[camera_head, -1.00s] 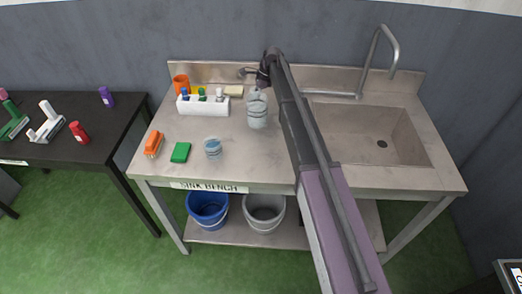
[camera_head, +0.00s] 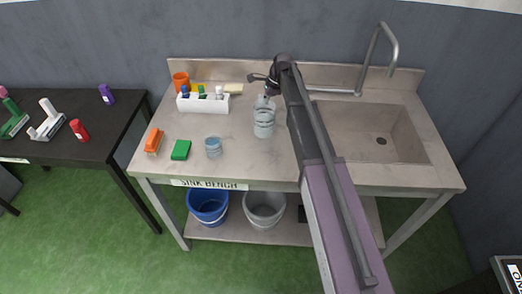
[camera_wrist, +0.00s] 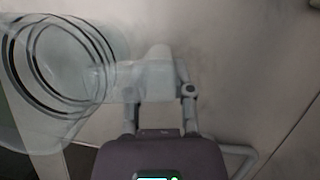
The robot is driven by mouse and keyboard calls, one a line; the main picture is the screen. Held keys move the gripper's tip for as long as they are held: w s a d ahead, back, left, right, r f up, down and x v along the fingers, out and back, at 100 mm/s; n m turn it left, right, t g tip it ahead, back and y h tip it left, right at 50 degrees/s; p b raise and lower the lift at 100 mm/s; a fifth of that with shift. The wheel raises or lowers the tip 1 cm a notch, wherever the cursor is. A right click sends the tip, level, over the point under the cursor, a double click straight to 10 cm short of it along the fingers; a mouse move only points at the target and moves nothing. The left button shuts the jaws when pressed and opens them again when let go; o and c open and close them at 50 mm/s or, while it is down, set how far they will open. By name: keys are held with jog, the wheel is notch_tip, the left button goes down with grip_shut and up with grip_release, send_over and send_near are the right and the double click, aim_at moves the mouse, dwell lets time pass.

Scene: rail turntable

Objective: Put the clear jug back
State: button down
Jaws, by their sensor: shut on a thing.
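The clear jug (camera_head: 264,124) with dark bands is upright over the sink bench (camera_head: 235,165), left of the sink. I cannot tell whether its base touches the bench top. In the wrist view the jug (camera_wrist: 62,62) fills the upper left, its round body seen from above with several dark rings. My gripper (camera_wrist: 157,82) is shut on the jug's pale handle (camera_wrist: 160,60), to the right of the body. In the head view my gripper (camera_head: 267,93) is at the top of the jug, partly hidden by my arm.
A small clear cup (camera_head: 213,147), a green sponge (camera_head: 181,150) and an orange brush (camera_head: 154,141) are at the front left. A white caddy (camera_head: 203,104) with bottles and an orange cup (camera_head: 180,80) stand behind. The sink (camera_head: 380,141) and tap (camera_head: 388,45) are right.

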aim_at(268, 116)
jog(key=s+d+r+m, duration=0.1)
jog(key=s+d, duration=0.2)
jog(key=s, duration=0.4)
jog(key=s+d+r+p, duration=0.1)
jog(key=s+d, duration=0.1)
jog(key=s, duration=0.6)
jog(key=s+d+m+t+p, duration=0.1)
jog(key=s+d, duration=0.2)
jog(key=s, duration=0.5)
jog(key=shift+d+r+m, duration=0.3)
jog(key=shift+r, duration=0.1)
jog(key=shift+w, duration=0.1)
jog(key=w+a, duration=0.2)
jog(key=w, duration=0.2)
jog(key=w+a+f, duration=0.1)
jog(key=w+a, duration=0.1)
jog(key=w, duration=0.2)
jog(key=w+a+b, duration=0.1)
jog(key=w+a, duration=0.1)
jog(key=w, duration=0.3)
jog(key=shift+a+f, duration=0.2)
jog(key=shift+a, duration=0.1)
jog(key=shift+w, duration=0.25)
jog(key=shift+w+a+f+b, duration=0.25)
jog(key=shift+w+f+b, duration=0.15)
jog(key=shift+f+b, duration=1.4)
jog(key=shift+f, duration=0.05)
jog(key=shift+f, duration=0.15)
